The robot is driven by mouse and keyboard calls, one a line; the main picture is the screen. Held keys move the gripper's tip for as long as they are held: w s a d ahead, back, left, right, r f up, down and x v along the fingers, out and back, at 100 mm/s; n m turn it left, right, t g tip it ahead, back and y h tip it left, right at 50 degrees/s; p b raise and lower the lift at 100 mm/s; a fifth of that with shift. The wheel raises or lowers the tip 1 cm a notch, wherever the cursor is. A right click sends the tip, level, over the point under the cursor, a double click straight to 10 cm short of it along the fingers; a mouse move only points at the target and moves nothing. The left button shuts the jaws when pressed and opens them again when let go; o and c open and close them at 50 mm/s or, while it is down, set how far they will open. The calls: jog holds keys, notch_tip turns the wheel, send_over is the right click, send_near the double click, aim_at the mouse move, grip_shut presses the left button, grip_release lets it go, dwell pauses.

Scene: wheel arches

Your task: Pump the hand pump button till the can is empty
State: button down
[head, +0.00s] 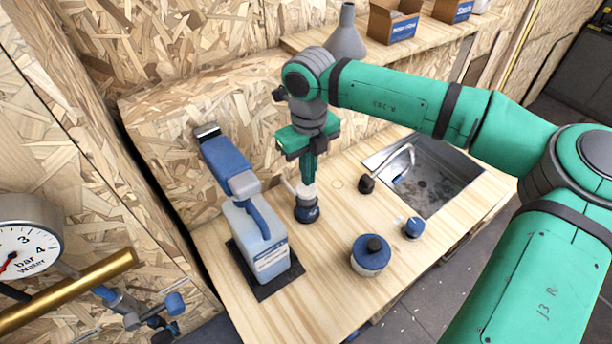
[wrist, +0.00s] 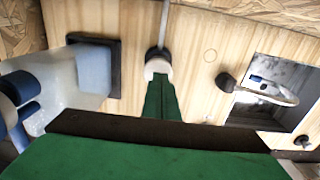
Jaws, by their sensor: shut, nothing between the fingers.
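The hand pump (head: 307,212) is a small dark blue base with a pale round button (head: 307,191) on top, standing on the wooden bench. My gripper (head: 309,180) points down over it, shut and empty, with its green fingertips at the button. In the wrist view the shut fingers (wrist: 158,84) end at the pale button (wrist: 157,67); whether they touch or press it I cannot tell. A pale, blue-topped can (head: 259,246) stands on a dark mat left of the pump. It shows partly at the left of the wrist view (wrist: 62,82). Its liquid level is not clear.
A steel sink (head: 436,184) with a tap lies to the right. A dark knob (head: 366,184), a small blue jar (head: 412,228) and a larger blue jar (head: 370,259) stand nearby. A shelf behind holds a grey funnel (head: 345,40) and boxes. The front bench is partly clear.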

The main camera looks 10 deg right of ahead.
jog(key=shift+a+f, duration=0.25)
jog(key=shift+a, duration=0.05)
jog(key=shift+f, duration=0.15)
jog(key=shift+w+f, duration=0.1)
jog(key=shift+f, duration=1.65)
jog(key=shift+r, duration=2.15)
jog(key=shift+w, duration=0.1)
jog(key=shift+f, duration=0.1)
